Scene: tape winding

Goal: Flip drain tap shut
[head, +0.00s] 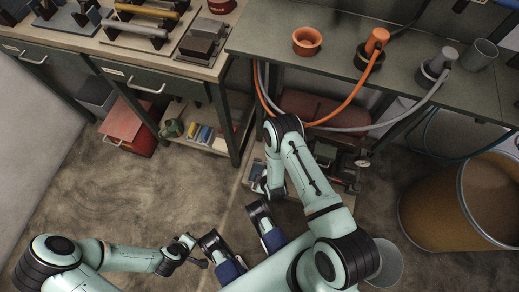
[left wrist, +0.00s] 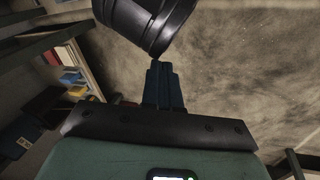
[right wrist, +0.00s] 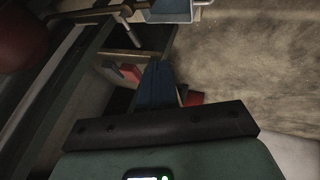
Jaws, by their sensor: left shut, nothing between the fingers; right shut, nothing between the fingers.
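I cannot make out a drain tap in any view. A red tank (head: 312,104) sits under the bench in the head view, with machinery and a round gauge (head: 362,162) below and beside it; my right arm covers part of this. A dark red rounded surface (right wrist: 20,38) shows at the upper left of the right wrist view. My right gripper (right wrist: 157,68) is shut and empty, and in the head view it hangs in front of the under-bench space. My left gripper (left wrist: 164,68) is shut and empty, low over the floor at the lower left, away from the bench.
The grey bench (head: 275,45) carries an orange cup (head: 307,41) and hose fittings. Orange and grey hoses (head: 355,105) loop below its edge. A large barrel (head: 465,205) stands at right. A red box (head: 127,127) lies under the left bench. Floor at left is clear.

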